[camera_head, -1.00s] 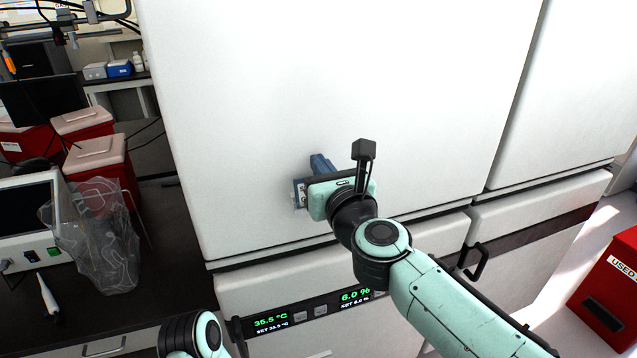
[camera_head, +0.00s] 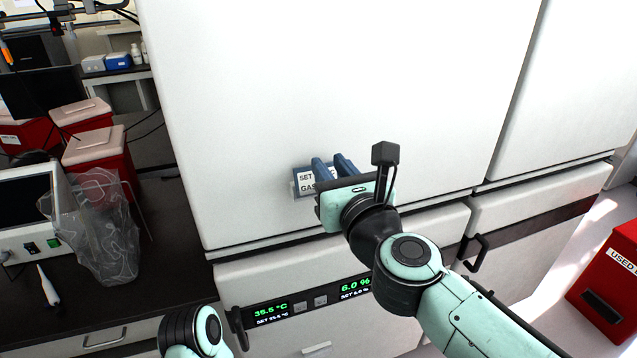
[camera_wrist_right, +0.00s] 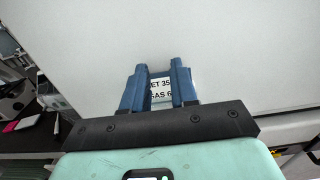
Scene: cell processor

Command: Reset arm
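My right gripper (camera_head: 333,167) is in front of the white incubator door (camera_head: 330,80). Its two blue fingers are apart with a gap between them, and they also show in the right wrist view (camera_wrist_right: 160,82). A small label plate (camera_head: 307,182) with "SET" and "GAS" text is on the door just left of the fingers; in the right wrist view part of its text (camera_wrist_right: 161,90) shows between them. Nothing is seen held. Whether the fingertips touch the door is unclear. My left arm shows only as a link at the bottom; its gripper is out of view.
The incubator's lower panel has a lit display (camera_head: 355,288) and black handles (camera_head: 474,253). A dark bench (camera_head: 165,270) at left holds a plastic bag (camera_head: 100,235) and a white device (camera_head: 25,210). Red bins (camera_head: 100,160) stand behind, and another red bin (camera_head: 610,275) is at right.

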